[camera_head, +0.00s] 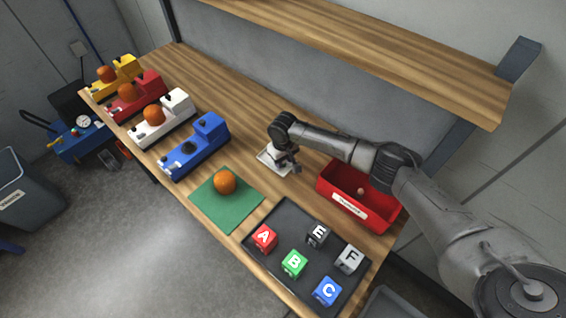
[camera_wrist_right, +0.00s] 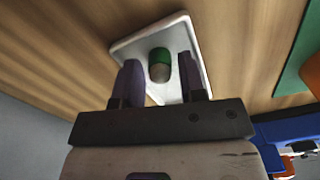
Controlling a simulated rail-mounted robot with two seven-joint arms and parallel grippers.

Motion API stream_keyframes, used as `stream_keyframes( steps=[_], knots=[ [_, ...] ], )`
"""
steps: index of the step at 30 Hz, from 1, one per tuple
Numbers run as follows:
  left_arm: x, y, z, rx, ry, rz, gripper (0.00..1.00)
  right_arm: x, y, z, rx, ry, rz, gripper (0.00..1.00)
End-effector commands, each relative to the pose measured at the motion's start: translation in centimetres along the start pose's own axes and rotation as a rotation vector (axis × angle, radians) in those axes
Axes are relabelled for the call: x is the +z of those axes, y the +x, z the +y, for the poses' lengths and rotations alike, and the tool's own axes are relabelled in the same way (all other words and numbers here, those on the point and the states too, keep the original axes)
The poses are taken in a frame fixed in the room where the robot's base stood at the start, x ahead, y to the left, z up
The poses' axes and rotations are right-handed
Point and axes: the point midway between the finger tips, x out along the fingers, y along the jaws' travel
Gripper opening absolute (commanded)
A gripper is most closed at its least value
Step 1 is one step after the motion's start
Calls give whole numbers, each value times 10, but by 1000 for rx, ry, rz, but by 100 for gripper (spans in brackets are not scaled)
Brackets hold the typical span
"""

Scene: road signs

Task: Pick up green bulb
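The green bulb (camera_wrist_right: 159,62) has a green top and a pale lower part. In the right wrist view it is on a white plate (camera_wrist_right: 183,31) on the wooden table. My right gripper (camera_wrist_right: 160,78) is open, with one finger on each side of the bulb and a narrow gap showing at each side. In the head view my right gripper (camera_head: 287,163) is low over the white plate (camera_head: 268,158), and I cannot make out the bulb there. My left gripper is not in view.
A red bin (camera_head: 377,211) stands right of the plate. A green mat (camera_head: 215,212) with an orange ball (camera_head: 225,182) and a dark tray (camera_head: 268,260) of lettered cubes lie nearer the front. Several coloured devices (camera_head: 197,150) line the left. A shelf (camera_head: 400,50) hangs over the back.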

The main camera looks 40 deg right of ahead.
Motion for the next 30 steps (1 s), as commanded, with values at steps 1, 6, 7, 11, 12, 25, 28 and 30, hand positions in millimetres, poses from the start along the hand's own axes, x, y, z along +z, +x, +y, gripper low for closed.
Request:
stream_keyframes(
  steps=[1, 6, 7, 11, 12, 25, 28, 30],
  knots=[
    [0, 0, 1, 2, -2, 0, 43, 0, 2, 0, 0, 0, -1, 37],
    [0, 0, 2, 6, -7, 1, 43, 0, 3, 0, 0, 0, 0, 37],
    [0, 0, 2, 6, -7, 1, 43, 0, 3, 0, 0, 0, 0, 37],
    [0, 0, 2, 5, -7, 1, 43, 0, 3, 0, 0, -1, 0, 31],
    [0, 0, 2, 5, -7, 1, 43, 0, 3, 0, 0, -1, 0, 27],
    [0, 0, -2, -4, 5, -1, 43, 0, 3, 0, 0, 0, 1, 2],
    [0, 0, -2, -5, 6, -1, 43, 0, 2, 0, 0, -1, 1, 2],
    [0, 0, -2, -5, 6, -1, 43, 0, -1, 0, 0, -1, 1, 2]
  ],
)
